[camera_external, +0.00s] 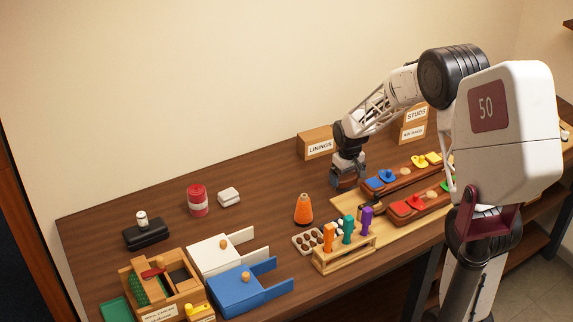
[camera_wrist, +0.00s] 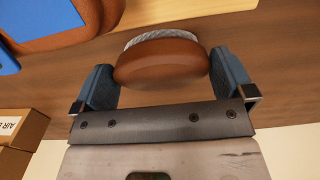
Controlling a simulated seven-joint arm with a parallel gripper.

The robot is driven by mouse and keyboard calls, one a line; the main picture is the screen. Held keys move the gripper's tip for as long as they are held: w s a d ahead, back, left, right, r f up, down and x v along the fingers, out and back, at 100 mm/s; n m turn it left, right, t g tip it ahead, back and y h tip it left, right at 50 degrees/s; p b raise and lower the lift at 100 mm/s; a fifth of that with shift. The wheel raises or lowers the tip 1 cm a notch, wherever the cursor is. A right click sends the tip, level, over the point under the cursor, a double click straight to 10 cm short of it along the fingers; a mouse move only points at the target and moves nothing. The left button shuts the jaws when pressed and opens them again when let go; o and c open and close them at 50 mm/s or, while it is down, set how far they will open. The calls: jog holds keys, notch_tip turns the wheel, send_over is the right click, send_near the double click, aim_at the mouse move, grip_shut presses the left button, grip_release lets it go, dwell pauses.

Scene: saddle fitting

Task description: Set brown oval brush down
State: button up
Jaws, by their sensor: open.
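The brown oval brush (camera_wrist: 160,62) has a smooth brown back and a pale grey bristle edge along its far side. In the wrist view it lies between the two blue-grey fingers of my gripper (camera_wrist: 163,82). The fingers are open, one at each end of the brush, with very little room at either side. The wood tabletop shows around it; I cannot tell whether the brush touches it. In the external view my gripper (camera_external: 346,184) is low over the table, left of the long brown trays, and the brush cannot be made out there.
The brown tray with blue and yellow pieces (camera_external: 380,188) is close to the right of my gripper. The LININGS box (camera_external: 316,144) stands behind it. Table left of the gripper is clear.

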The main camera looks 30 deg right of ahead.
aim_at(347, 177)
notch_tip(347, 177, up, 10)
dwell(0.5)
jog(key=shift+s+r, duration=0.1)
dwell(0.4)
jog(key=s+a+r+t, duration=0.1)
jog(key=s+a+r, duration=0.2)
jog(key=s+r, duration=0.45)
jog(key=s+a+r, duration=0.4)
jog(key=s, duration=0.6)
jog(key=s+a, duration=0.1)
jog(key=s, duration=0.9)
jog(key=s+a+t, duration=0.1)
jog(key=s+a, duration=0.1)
jog(key=s, duration=0.8)
jog(key=shift+s+a+r+t, duration=0.15)
jog(key=shift+a+r+t, duration=0.15)
jog(key=shift+r, duration=0.15)
jog(key=shift+c, duration=0.3)
jog(key=c, duration=0.7)
